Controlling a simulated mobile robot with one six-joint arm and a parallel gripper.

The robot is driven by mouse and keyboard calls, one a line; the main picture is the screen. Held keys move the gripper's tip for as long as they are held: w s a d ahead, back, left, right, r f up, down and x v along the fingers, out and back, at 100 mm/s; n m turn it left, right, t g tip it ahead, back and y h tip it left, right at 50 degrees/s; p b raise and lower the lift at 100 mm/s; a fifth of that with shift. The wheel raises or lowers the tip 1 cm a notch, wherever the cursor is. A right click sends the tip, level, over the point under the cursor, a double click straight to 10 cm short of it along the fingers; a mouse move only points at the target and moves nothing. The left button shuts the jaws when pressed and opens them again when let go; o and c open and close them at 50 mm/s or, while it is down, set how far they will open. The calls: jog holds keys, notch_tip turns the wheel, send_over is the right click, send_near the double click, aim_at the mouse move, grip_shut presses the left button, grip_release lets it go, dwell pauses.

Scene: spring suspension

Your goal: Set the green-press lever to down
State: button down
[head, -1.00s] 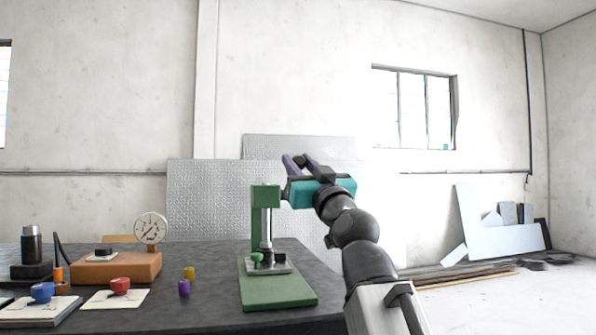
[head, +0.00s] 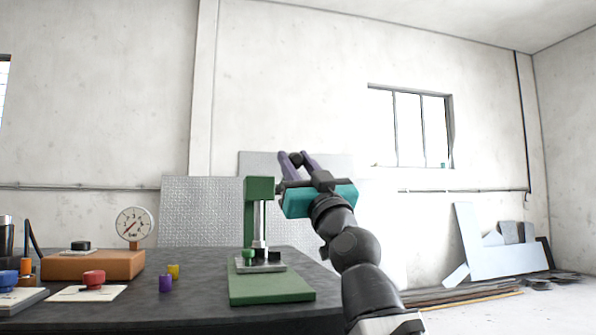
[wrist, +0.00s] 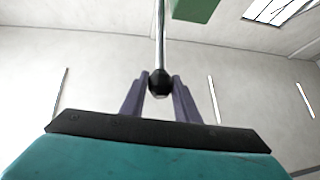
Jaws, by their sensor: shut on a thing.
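The green press (head: 260,188) stands on the dark table, with an upright column and a flat green base. Its lever is a thin metal rod (wrist: 161,35) ending in a black ball knob (wrist: 160,82). In the wrist view the rod runs from the knob up past the green press head (wrist: 195,8). My gripper (head: 297,158), with purple fingers and a teal body, is shut on the knob, beside and above the press head in the head view. The rod is mostly hidden in the head view.
A small green knob (head: 248,254) sits on the press's metal plate (head: 262,266).

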jog(key=shift+a+f+y, duration=0.1)
jog(key=shift+a+y, duration=0.15)
jog(key=shift+y, duration=0.05)
jog(key=c, duration=1.4)
grip_release()
jog(key=shift+c, duration=0.2)
jog(key=shift+o, duration=0.3)
jog(key=shift+d, duration=0.1)
jog(key=shift+f, duration=0.1)
